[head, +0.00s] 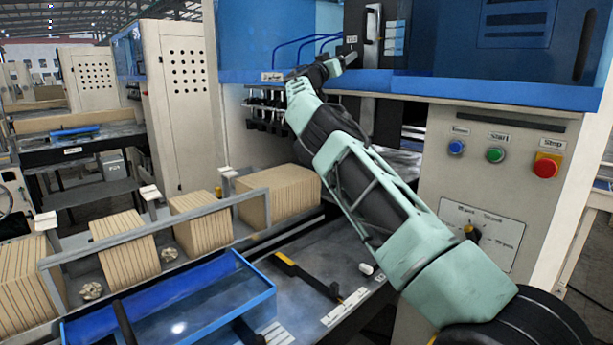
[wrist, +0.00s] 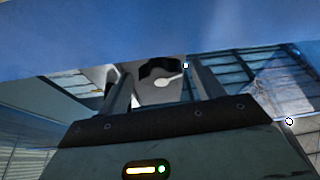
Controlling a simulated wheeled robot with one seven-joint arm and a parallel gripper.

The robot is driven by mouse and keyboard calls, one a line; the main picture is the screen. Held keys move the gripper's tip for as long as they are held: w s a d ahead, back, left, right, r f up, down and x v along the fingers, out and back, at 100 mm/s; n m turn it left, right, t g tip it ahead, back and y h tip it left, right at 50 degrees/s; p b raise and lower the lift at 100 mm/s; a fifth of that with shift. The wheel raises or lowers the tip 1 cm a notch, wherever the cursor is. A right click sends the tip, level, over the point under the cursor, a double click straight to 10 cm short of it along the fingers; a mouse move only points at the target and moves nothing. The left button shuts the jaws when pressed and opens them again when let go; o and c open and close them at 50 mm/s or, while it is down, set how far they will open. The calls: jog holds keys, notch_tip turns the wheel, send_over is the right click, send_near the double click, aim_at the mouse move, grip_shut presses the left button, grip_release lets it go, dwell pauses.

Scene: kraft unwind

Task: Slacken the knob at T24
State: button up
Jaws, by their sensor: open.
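My gripper (head: 340,63) is open in the head view, raised in front of the blue machine housing near its lower edge. In the wrist view my gripper (wrist: 155,75) has its two fingers apart, with a dark rounded part (wrist: 158,69) bearing a pale lever-like piece showing between and beyond them. I cannot tell whether this is the knob, or whether the fingers touch it. Grey star-shaped knobs (head: 90,291) stand on the rail at the lower left of the head view, far from my gripper. No tag readable as T24 shows.
A blue tray (head: 245,285) and cardboard stacks (head: 277,192) lie to the left below my arm. A panel (head: 500,150) with blue, green and red buttons and a selector (head: 472,234) stands at right. The blue housing (head: 262,35) is close around my gripper.

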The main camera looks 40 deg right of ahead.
jog(key=f+b+v, duration=0.1)
jog(key=b+v, duration=1.2)
jog(key=v, duration=0.3)
notch_tip(320, 180, down, 12)
jog(key=s+d+n+y, duration=0.2)
jog(key=s+d+y, duration=0.1)
jog(key=y, duration=0.3)
jog(key=s+a+f+n+y, duration=0.1)
jog(key=a+f+y, duration=0.1)
jog(key=a+f, duration=0.2)
jog(key=s+a+f+n+y+b, duration=0.1)
jog(key=a+f+n+y, duration=0.1)
jog(key=f, duration=0.8)
jog(key=shift+a+y, duration=0.8)
jog(key=shift+a, duration=0.3)
jog(key=shift+f, duration=0.2)
